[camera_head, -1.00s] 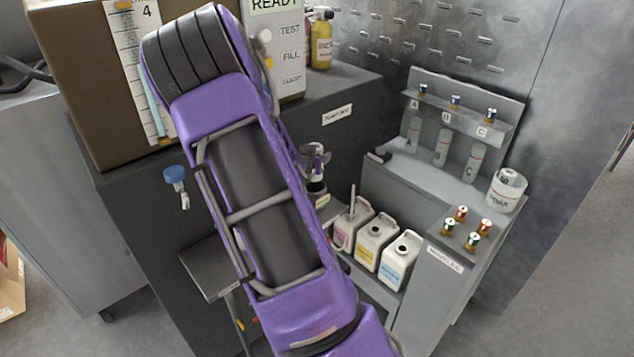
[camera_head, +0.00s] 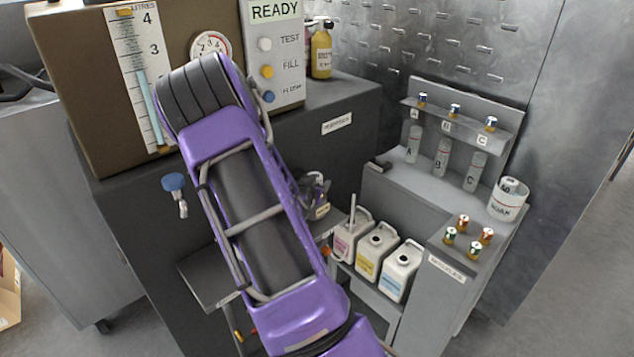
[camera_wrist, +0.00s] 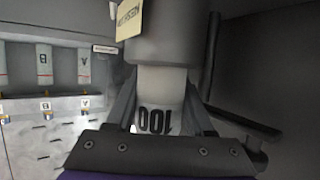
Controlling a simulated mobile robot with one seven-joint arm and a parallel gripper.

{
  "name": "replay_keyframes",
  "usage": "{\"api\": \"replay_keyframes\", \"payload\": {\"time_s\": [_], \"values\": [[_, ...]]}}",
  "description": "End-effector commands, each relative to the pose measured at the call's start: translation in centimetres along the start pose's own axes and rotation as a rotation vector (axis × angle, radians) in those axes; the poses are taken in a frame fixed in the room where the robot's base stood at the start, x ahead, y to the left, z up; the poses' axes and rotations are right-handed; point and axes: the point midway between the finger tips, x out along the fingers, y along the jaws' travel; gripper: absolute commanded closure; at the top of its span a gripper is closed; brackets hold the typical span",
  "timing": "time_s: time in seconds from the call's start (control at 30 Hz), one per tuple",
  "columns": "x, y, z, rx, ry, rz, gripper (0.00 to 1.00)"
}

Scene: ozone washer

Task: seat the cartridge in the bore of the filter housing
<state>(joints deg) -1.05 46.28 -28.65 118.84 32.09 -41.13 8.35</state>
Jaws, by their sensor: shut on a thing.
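My gripper (camera_wrist: 164,104) is shut on the pale cartridge (camera_wrist: 160,82), with a finger on each side. Bold black digits, seemingly 100, show on it upside down in the wrist view. Directly beyond the fingers is a wider grey cylinder, apparently the filter housing (camera_wrist: 172,32), with a cream tag. The cartridge's far end meets the housing's edge in line with it; whether it is inside the bore, and how deep, I cannot tell. In the head view my purple arm hides most of this, with the gripper (camera_head: 314,188) just above a small yellowish label.
A grey shelf (camera_head: 398,172) with tubes A, B and C and a white canister (camera_head: 508,199) marked 50 stands at the right. Several white jugs (camera_head: 376,250) sit below. A blue-knobbed tap (camera_head: 174,183) is left of my arm. The dark cabinet (camera_head: 350,105) is behind.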

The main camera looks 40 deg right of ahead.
Motion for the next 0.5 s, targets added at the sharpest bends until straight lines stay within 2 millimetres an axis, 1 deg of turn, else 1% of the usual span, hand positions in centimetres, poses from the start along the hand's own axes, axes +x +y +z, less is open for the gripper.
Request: {"api": "replay_keyframes", "payload": {"time_s": [0.23, 0.27, 0.3, 0.33, 0.5], "values": [[0.19, 0.00, 0.42, 0.001, 0.001, 0.000, 1.00], [0.19, 0.00, 0.45, 0.000, 0.000, 0.000, 0.44], [0.19, 0.00, 0.45, 0.000, 0.000, 0.000, 0.36], [0.19, 0.00, 0.45, 0.000, 0.000, 0.000, 0.35], [0.18, 0.00, 0.45, 0.000, 0.000, 0.000, 0.35]]}}
